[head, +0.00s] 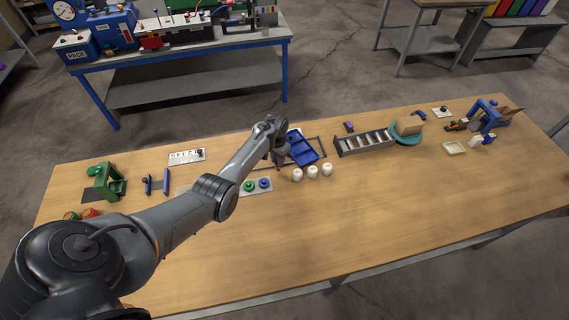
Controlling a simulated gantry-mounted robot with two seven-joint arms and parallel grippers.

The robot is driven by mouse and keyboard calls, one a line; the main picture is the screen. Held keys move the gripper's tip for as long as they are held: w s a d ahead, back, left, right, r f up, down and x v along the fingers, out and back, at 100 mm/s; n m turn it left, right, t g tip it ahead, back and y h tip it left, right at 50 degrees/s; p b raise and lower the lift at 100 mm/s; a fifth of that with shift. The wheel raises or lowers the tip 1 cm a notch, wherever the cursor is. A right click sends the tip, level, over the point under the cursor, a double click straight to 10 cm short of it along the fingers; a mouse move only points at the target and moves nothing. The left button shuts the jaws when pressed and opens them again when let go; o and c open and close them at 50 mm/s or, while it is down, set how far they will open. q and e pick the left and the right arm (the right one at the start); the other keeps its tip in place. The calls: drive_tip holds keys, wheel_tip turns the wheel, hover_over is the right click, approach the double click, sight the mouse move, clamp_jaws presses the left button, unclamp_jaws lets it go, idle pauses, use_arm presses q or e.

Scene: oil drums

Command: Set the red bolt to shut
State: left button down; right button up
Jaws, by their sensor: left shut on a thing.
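My left arm reaches in from the lower left across the wooden table. My left gripper (277,162) points down beside the blue tray and is shut. A small dark red bit, which looks like the red bolt (279,168), shows at its fingertips. The gripper hides most of it, so I cannot tell how far the bolt is slid. My right gripper is not in view.
A blue tray (305,148) lies just right of the gripper. Several white cups (312,172) stand in front of it. A plate with green and blue knobs (256,186) lies nearer. A slatted conveyor (362,143) is further right. The front right table is clear.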

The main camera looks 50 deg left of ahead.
use_arm(q)
drive_tip(key=shift+a+f, duration=0.1)
drive_tip(key=shift+a, duration=0.05)
drive_tip(key=c, duration=1.2)
unclamp_jaws()
drive_tip(key=shift+o, duration=1.3)
drive_tip(key=shift+w+a, duration=0.1)
drive_tip(key=shift+a, duration=0.05)
drive_tip(key=shift+r, duration=0.2)
